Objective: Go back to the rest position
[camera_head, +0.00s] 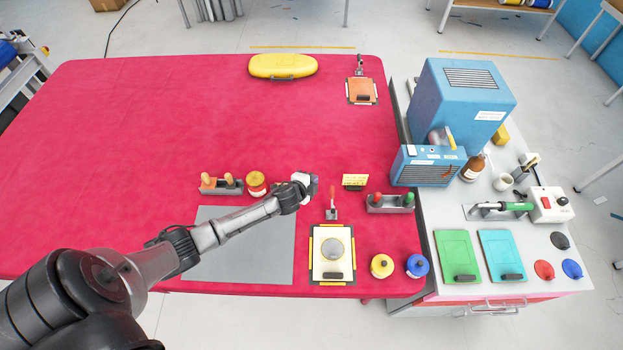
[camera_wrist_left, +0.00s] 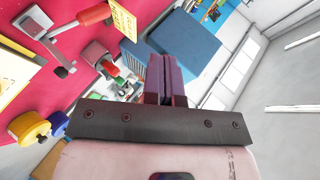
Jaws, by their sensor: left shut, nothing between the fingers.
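My left arm comes in from the lower left in the head view. Its gripper (camera_head: 314,184) is above the red table (camera_head: 180,120), right of the red-and-yellow pot and left of the small yellow sign. In the left wrist view its two fingers (camera_wrist_left: 167,80) are together with nothing between them. My right gripper shows in neither view.
A grey mat (camera_head: 255,262) and a cream board (camera_head: 332,268) lie at the front. Yellow (camera_head: 382,266) and blue (camera_head: 417,265) pots stand right of them. A blue machine (camera_head: 455,100) stands on the right bench. The table's back left is clear.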

